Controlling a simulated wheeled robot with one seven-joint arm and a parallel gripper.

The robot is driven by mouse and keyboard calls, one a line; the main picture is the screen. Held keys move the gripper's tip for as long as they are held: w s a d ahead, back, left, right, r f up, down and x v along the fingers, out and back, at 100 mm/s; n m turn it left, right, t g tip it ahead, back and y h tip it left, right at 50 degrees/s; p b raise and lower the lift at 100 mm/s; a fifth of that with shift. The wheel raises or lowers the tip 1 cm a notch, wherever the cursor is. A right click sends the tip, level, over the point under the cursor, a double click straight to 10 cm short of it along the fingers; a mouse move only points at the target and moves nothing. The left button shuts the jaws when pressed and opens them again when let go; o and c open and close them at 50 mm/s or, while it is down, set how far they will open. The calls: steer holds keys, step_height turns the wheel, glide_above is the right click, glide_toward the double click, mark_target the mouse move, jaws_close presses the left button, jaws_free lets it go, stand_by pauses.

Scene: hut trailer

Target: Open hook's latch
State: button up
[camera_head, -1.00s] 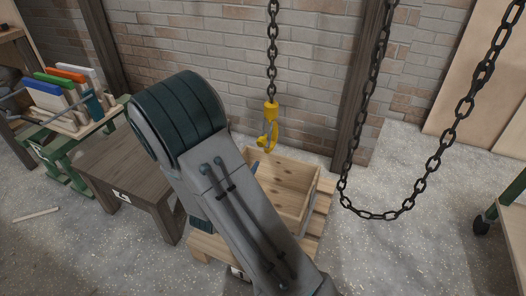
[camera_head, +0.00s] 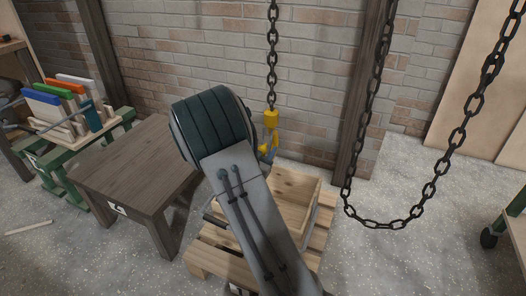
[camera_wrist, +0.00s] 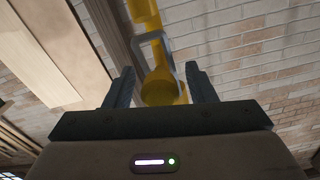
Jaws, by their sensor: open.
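A yellow hook (camera_head: 270,121) hangs from a dark chain (camera_head: 272,50) in front of the brick wall, above a wooden crate. My arm covers part of the hook in the head view. In the wrist view the hook (camera_wrist: 163,88) shows between and beyond my fingers, with a grey metal latch (camera_wrist: 152,40) across its upper part. My gripper (camera_wrist: 163,82) is open, with one finger on each side of the yellow hook. I cannot tell whether either finger touches it.
The open wooden crate (camera_head: 304,195) stands on a pallet (camera_head: 205,259) under the hook. A brown table (camera_head: 135,165) is at left, beside a green stand (camera_head: 62,160) holding coloured boards. A looped chain (camera_head: 440,150) hangs at right.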

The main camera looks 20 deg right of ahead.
steer(key=shift+w+d, duration=0.25)
jaws_close()
steer(key=shift+a, duration=0.1)
steer(key=shift+r+p, duration=0.15)
steer(key=shift+p, duration=0.15)
